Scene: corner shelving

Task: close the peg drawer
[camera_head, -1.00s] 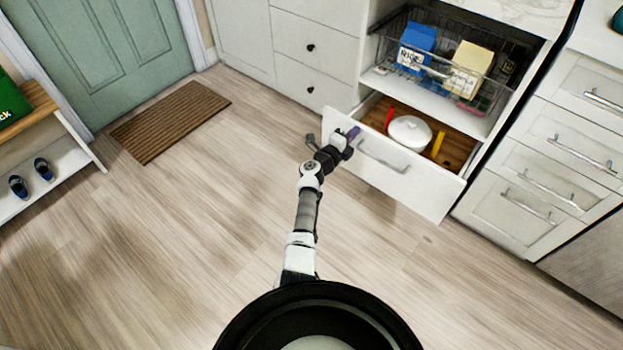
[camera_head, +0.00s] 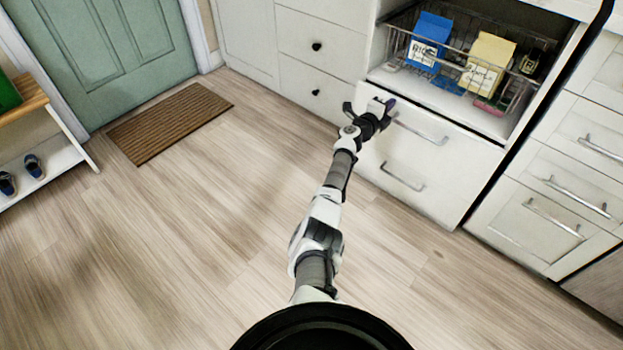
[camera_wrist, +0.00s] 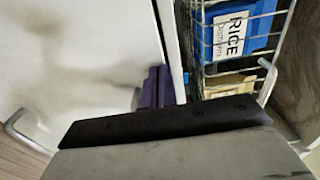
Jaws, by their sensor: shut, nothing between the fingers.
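The peg drawer (camera_head: 455,152) is the white upper drawer front with a bar handle (camera_head: 420,130), below the open basket shelf. It looks flush or nearly flush with the cabinet, and its inside is hidden. My gripper (camera_head: 390,103) is shut and empty at the upper left of this front, left of the handle. In the wrist view its purple fingertips (camera_wrist: 155,88) are beside the white drawer front (camera_wrist: 80,65). I cannot tell whether they touch it.
Above the drawer, a wire basket (camera_head: 388,46) holds a blue rice box (camera_head: 429,40) and a yellow box (camera_head: 488,62). Another drawer with a handle (camera_head: 402,177) is below. More drawers (camera_head: 560,180) stand at the right. The wooden floor in front is clear.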

